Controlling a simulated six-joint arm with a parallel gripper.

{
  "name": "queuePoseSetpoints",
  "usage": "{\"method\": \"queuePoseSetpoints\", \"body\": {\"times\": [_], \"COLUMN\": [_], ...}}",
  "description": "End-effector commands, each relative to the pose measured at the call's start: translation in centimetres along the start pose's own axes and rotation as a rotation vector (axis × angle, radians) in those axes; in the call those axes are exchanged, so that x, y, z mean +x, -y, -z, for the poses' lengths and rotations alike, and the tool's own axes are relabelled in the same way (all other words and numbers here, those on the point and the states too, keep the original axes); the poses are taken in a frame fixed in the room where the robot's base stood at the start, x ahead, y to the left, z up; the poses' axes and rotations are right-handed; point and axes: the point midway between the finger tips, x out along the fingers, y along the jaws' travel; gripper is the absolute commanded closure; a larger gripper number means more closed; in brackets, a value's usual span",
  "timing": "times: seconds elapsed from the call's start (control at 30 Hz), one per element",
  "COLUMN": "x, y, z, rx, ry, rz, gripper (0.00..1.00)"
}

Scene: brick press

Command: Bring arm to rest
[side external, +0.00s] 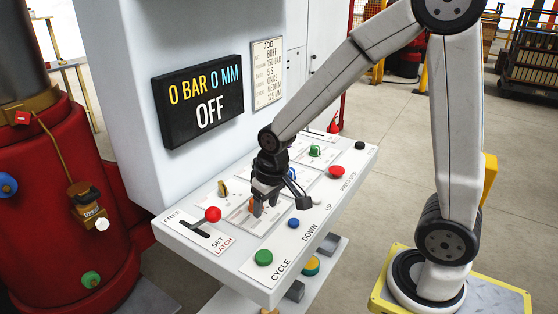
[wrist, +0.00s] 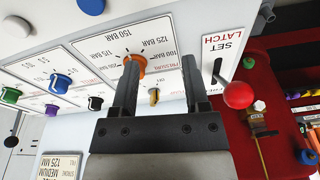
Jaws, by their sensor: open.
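My gripper (side external: 265,207) is open, pointing down over the middle of the white control panel (side external: 190,238). In the wrist view my gripper (wrist: 160,60) has its two dark fingers spread with nothing between the tips. An orange pressure knob (wrist: 138,64) shows just beside the left finger, partly covered by it; I cannot tell whether they touch. A small yellow knob (wrist: 154,97) shows farther down between the fingers. In the side view the arm reaches in from the right, with the fingers close to the panel face.
A red-balled lever (side external: 212,214) stands at the panel's left, marked SET and LATCH. A green button (side external: 263,257), blue button (side external: 293,222) and red button (side external: 336,171) line the front edge. The display (side external: 200,100) reads 0 BAR, 0 MM, OFF. Open floor lies right of the panel.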

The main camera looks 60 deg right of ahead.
Motion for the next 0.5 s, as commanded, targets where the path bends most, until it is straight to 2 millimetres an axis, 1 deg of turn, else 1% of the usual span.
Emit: {"method": "queuePoseSetpoints", "body": {"times": [0.03,0.1,0.2,0.33,0.5], "x": [-0.1,0.0,0.1,0.2,0.2], "y": [0.1,0.1,0.1,0.1,0.1], "z": [-1.3,-2.9,-4.8,-6.3,-7.0], "rx": [-0.023,-0.052,-0.087,-0.116,-0.128], "ry": [-0.010,-0.021,-0.036,-0.049,-0.054], "rz": [0.002,0.004,0.006,0.008,0.008], "gripper": [0.41,0.41,0.41,0.41,0.41]}}
